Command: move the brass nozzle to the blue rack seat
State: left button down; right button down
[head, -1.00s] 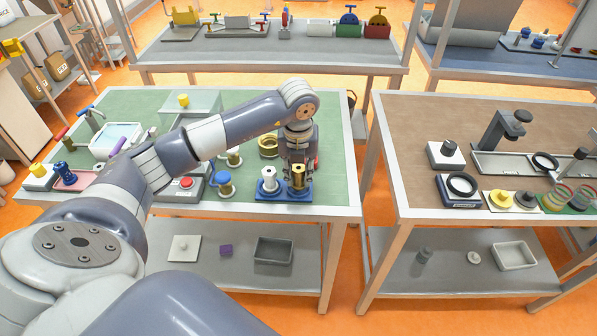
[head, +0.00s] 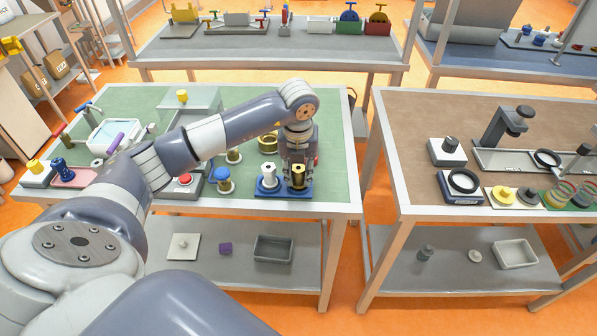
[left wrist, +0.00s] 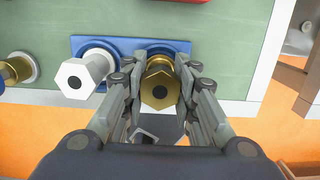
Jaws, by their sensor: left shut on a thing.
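The brass nozzle (head: 297,175) stands upright at the right seat of the blue rack (head: 284,194). It also shows in the left wrist view (left wrist: 160,86), with its hexagonal top and dark bore facing the camera. My left gripper (head: 298,166) is shut on the nozzle, one finger on each side in the left wrist view (left wrist: 160,98). The nozzle's lower end is hidden, so I cannot tell if it is fully down in the seat. A white nozzle (head: 268,174) stands in the rack's left seat, beside the brass one. My right gripper is not in view.
A blue-topped piece (head: 223,179) stands left of the rack, and a brass ring (head: 268,144) lies behind it. A red button box (head: 186,180) is further left. The green table's right edge is close; bare green mat lies right of the rack.

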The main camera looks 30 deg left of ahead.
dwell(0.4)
pick_arm(q)
jog(key=c, duration=1.2)
grip_release()
jog(key=shift+o, duration=0.4)
jog(key=o, duration=0.5)
jog(key=shift+r, duration=0.15)
jog(key=shift+r+p, duration=0.35)
jog(key=shift+r, duration=0.2)
jog(key=shift+r+p, duration=1.75)
jog(key=shift+r, duration=1.1)
